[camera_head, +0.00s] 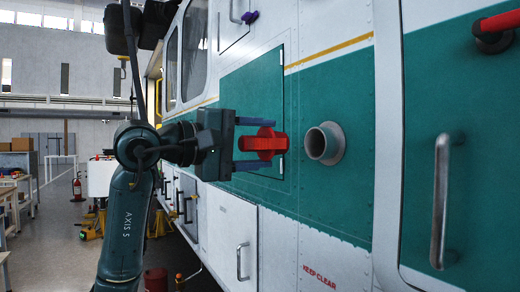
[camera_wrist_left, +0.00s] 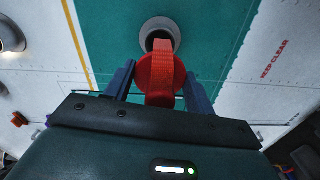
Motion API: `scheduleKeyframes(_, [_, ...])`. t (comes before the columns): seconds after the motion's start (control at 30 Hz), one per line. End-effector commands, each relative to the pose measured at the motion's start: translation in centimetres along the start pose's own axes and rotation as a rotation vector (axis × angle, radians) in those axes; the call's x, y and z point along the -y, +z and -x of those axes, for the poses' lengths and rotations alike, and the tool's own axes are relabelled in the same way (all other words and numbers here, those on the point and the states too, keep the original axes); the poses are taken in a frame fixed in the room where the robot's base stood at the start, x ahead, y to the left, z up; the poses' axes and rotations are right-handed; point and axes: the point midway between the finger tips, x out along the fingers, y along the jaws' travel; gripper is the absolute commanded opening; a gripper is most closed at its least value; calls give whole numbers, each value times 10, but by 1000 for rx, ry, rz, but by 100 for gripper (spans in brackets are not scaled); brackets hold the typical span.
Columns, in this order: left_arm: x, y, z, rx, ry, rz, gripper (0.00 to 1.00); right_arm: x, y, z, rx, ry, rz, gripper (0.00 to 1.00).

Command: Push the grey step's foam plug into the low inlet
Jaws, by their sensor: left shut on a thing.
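My left gripper (camera_head: 258,143) is shut on a red foam plug (camera_head: 268,143). The plug sticks out between the two blue-grey fingers, which also show in the left wrist view (camera_wrist_left: 160,84). The low inlet (camera_head: 324,143) is a grey round collar with a dark opening on the green side panel. In the head view the plug is just left of the inlet, with a small gap between them. In the left wrist view the plug (camera_wrist_left: 162,62) points at the inlet (camera_wrist_left: 160,32) and covers part of its opening. My right gripper is not in view. I cannot make out a grey step.
The helicopter's green and white side fills the right. It bears a big handle (camera_head: 440,200), a smaller handle (camera_head: 242,262) and a red bar in a dark ring (camera_head: 495,35). Hangar floor, benches and a fire extinguisher (camera_head: 77,187) are at the far left.

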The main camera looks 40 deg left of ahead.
Motion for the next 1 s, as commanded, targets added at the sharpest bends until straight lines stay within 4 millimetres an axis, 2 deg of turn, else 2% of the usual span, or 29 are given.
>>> scheduleKeyframes(1.0, [-1, 0, -71, 2, -3, 0, 32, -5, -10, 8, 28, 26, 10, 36])
